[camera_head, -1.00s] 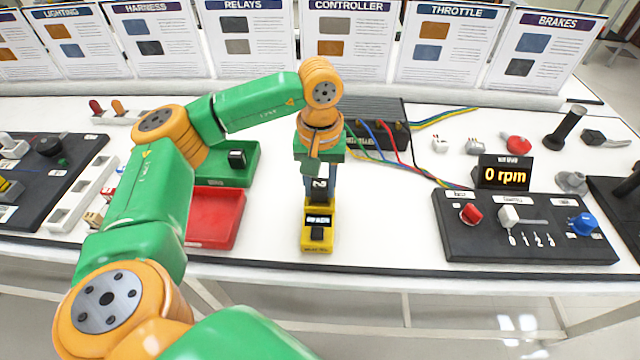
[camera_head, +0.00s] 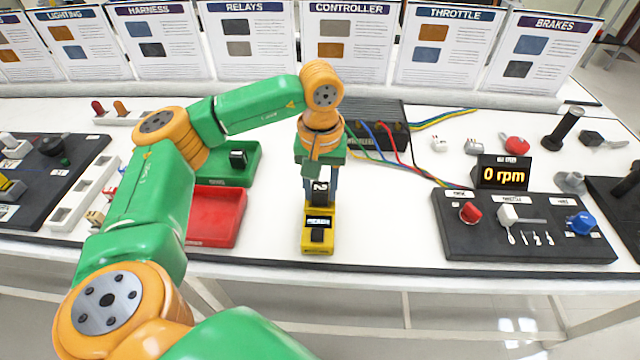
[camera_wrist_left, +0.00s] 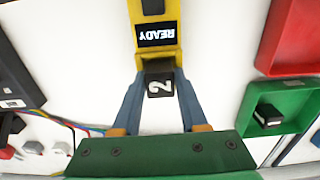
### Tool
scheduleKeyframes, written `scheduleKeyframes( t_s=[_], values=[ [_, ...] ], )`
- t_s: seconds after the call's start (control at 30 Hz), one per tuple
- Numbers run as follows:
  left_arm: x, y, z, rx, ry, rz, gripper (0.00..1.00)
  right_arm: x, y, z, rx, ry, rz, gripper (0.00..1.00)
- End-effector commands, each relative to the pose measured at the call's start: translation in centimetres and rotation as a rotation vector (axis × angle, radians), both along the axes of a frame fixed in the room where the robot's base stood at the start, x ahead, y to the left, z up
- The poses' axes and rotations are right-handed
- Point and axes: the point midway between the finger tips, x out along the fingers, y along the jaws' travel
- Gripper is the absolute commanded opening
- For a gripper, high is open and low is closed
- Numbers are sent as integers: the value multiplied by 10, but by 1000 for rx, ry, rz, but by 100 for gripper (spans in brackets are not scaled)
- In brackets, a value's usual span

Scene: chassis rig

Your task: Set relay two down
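Relay two (camera_head: 320,189), a small black block with a white "2" on top, stands at the rear end of a yellow tester (camera_head: 319,245) on the white table. In the left wrist view, relay two (camera_wrist_left: 160,87) sits at the end of the yellow tester (camera_wrist_left: 153,8), whose display reads READY. My left gripper (camera_head: 321,186) points down over it. Its fingers (camera_wrist_left: 160,76) lie on both sides of relay two and appear to be shut on it. The relay's underside is hidden, so I cannot tell how deep it sits. My right gripper is not in view.
A green tray (camera_head: 247,172) holding another black relay (camera_head: 238,158) and an empty red tray (camera_head: 215,217) lie left of the tester. A black controller (camera_head: 376,121) with coloured wires is behind. A throttle panel (camera_head: 480,241) stands right. White table between tester and panel is clear.

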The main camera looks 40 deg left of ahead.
Motion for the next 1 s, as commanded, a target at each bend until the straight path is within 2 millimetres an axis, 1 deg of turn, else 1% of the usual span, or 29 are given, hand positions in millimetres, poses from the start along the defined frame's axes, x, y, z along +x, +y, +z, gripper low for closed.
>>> scheduleKeyframes(
  t_s=[0.03, 0.07, 0.23, 0.33, 0.4, 0.5, 0.57, 1.0],
  values=[
    [0, 0, 11, 1, 4, -1, 69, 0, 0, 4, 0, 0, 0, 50],
    [0, 0, 19, 1, 1, 0, 69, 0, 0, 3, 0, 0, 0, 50],
    [1, 0, 74, 1, -5, 0, 69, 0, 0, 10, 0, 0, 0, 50],
    [0, 0, 100, 1, -6, 0, 69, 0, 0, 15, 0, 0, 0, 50],
    [0, 1, 116, 5, -5, 2, 69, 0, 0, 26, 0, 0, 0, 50],
    [0, 1, 124, 3, -4, 1, 69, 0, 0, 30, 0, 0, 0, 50],
    [0, 1, 126, 3, -5, 2, 69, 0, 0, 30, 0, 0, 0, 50],
    [0, 1, 125, 2, -6, 2, 69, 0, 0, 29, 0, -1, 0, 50]
  ],
)
